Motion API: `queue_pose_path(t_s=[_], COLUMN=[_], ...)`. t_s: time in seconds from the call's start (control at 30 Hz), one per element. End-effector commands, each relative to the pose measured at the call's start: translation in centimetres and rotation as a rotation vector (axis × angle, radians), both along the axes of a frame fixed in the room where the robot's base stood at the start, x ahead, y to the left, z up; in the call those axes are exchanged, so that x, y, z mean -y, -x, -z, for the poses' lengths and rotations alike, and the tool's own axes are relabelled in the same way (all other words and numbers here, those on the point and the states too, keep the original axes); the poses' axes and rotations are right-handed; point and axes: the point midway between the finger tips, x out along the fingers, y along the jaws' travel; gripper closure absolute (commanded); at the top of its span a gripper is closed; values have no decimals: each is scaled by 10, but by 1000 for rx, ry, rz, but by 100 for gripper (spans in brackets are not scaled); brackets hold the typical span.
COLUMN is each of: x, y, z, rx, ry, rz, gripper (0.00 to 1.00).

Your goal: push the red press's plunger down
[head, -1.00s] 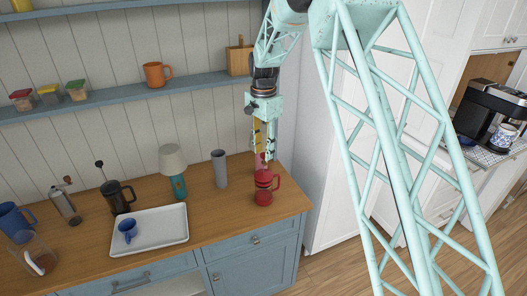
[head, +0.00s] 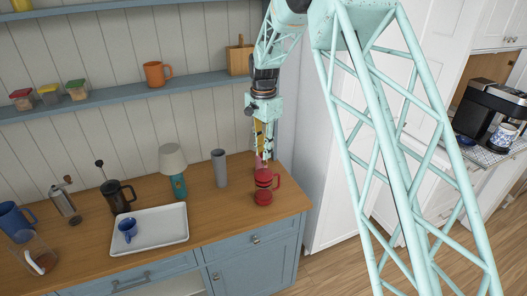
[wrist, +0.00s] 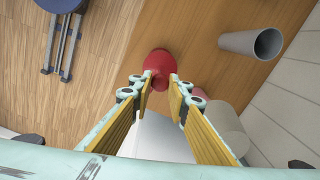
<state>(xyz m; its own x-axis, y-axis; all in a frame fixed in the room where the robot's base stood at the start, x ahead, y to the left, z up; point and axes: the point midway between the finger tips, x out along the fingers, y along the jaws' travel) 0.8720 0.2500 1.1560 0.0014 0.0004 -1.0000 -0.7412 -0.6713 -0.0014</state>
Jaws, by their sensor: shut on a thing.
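The red press (head: 263,188) stands upright near the right end of the wooden counter. In the head view my gripper (head: 262,163) is straight above it, pointing down, with its fingertips at the top of the plunger. In the wrist view the red press (wrist: 158,62) shows as a round red top just beyond the fingertips (wrist: 160,78). The fingers are shut on the plunger's top, one on each side. The rod is mostly hidden, so I cannot tell exactly how high the plunger stands.
A grey tumbler (head: 219,168) and a lamp (head: 173,160) stand left of the press. Farther left are a white tray (head: 165,237) with a blue cup (head: 128,230), a black press (head: 117,196) and a grinder (head: 64,204). The counter's right edge is close to the red press.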

Motion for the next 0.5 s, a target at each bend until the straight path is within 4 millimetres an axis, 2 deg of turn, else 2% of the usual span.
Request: queue_pose_path(t_s=[0.5], x=[0], y=[1], z=[63], rx=[-3], ry=[1], rz=[0], gripper=[100])
